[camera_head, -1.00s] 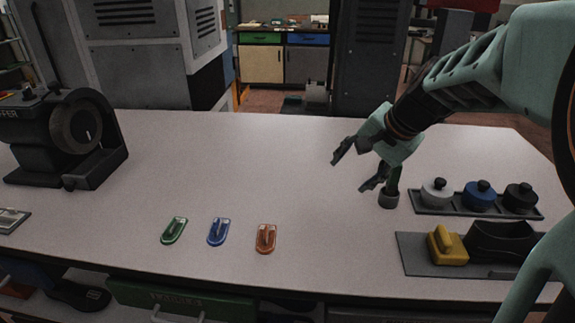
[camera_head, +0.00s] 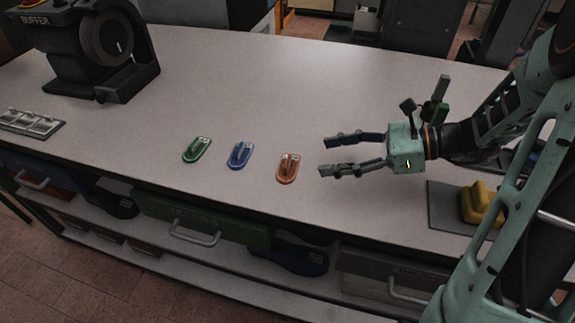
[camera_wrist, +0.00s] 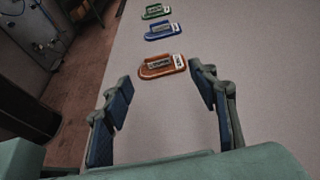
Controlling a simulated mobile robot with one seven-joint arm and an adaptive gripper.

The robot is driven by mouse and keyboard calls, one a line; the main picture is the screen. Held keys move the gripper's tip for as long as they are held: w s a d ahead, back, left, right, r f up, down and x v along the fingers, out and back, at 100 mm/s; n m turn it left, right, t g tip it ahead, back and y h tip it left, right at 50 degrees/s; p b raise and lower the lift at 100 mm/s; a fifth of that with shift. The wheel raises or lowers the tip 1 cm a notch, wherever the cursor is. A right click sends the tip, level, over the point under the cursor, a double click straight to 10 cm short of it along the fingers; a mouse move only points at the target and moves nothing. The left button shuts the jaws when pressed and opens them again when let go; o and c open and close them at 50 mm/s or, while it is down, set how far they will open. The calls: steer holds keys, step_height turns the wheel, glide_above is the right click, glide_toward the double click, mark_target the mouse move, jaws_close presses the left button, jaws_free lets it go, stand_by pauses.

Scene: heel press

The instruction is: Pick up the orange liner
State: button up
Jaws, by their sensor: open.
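The orange liner (camera_head: 288,168) lies flat on the bench top near its front edge, at the right end of a row of three liners. My gripper (camera_head: 323,156) is open and empty, to the right of the orange liner and apart from it, with its fingers pointing left towards it. In the wrist view the orange liner (camera_wrist: 162,66) lies ahead of the open fingers (camera_wrist: 158,84), roughly between their lines.
The blue liner (camera_head: 241,155) and green liner (camera_head: 197,150) lie left of the orange one. A buffer machine (camera_head: 100,50) stands at the back left. A yellow block (camera_head: 481,204) sits on a grey mat at the right. The bench behind the liners is clear.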

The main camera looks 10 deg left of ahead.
mark_target(290, 162)
steer(key=x, duration=0.9)
steer(key=shift+s+a, duration=0.15)
steer(key=shift+s, duration=0.15)
steer(key=shift+c, duration=0.5)
steer(key=c, duration=0.8)
